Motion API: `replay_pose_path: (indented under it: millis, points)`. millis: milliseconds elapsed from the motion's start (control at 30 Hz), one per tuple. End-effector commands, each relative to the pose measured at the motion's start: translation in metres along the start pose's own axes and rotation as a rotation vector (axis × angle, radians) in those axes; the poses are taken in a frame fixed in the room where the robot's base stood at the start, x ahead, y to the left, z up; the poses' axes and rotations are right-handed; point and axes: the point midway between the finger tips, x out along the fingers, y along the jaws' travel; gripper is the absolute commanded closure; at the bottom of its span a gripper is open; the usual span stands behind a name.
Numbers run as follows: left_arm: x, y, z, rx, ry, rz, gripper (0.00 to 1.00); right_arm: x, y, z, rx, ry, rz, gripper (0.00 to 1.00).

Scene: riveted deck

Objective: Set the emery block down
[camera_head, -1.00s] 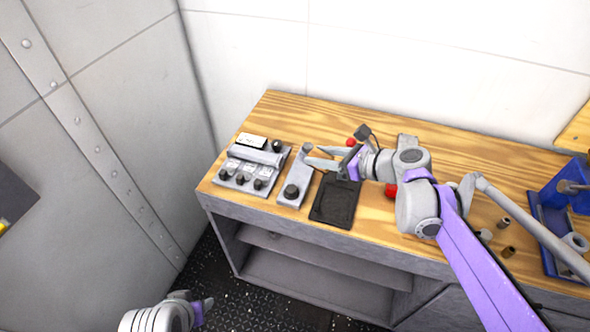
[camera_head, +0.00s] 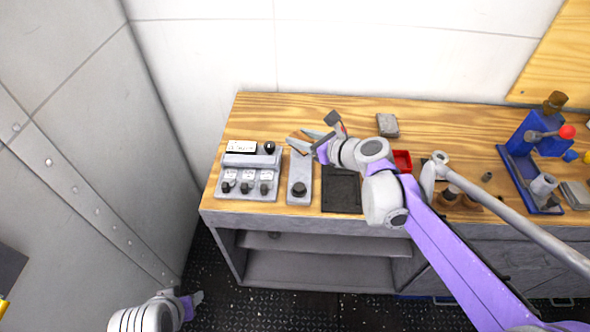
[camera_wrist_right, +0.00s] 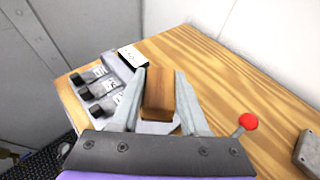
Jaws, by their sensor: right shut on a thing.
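The emery block, a brown block (camera_wrist_right: 158,95), is between the fingers of my right gripper (camera_wrist_right: 160,100) in the right wrist view. The fingers press on its two sides. In the head view my right gripper (camera_head: 306,140) is over the back left part of the wooden bench top (camera_head: 285,108), and only a small brown bit of the block shows. I cannot tell how far the block is above the wood. My left gripper (camera_head: 192,300) is low at the bottom left, off the bench; its opening is unclear.
A control box with knobs (camera_head: 250,175) and a grey one-knob unit (camera_head: 299,188) stand at the left. A black tray (camera_head: 342,190), red bin (camera_head: 402,160), grey block (camera_head: 388,125) and blue stand (camera_head: 520,180) lie rightward. Bare wood lies along the back.

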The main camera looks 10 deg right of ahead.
Motion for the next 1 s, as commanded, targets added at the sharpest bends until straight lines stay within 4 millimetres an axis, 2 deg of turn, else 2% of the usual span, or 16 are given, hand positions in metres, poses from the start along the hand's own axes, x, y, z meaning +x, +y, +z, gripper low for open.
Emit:
replay_pose_path:
  millis: [167, 400, 633, 800, 1000]
  points:
    - [-0.001, 0.000, -0.001, 0.000, 0.000, 0.000, 0.50, 0.002, -0.001, -0.001, 0.005, -0.003, -0.014, 1.00]
    - [0.005, 0.000, 0.003, 0.000, -0.002, 0.000, 0.50, 0.018, -0.002, -0.039, 0.007, -0.003, -0.017, 1.00]
    - [0.008, 0.000, 0.005, 0.000, -0.003, 0.000, 0.50, 0.027, -0.002, -0.060, 0.007, -0.003, -0.016, 1.00]
    - [0.012, 0.000, 0.008, 0.000, -0.005, 0.000, 0.50, 0.036, -0.002, -0.084, 0.007, -0.003, -0.016, 1.00]
    - [0.012, 0.000, 0.008, 0.000, -0.005, 0.000, 0.50, 0.039, -0.002, -0.091, 0.007, -0.004, -0.016, 1.00]
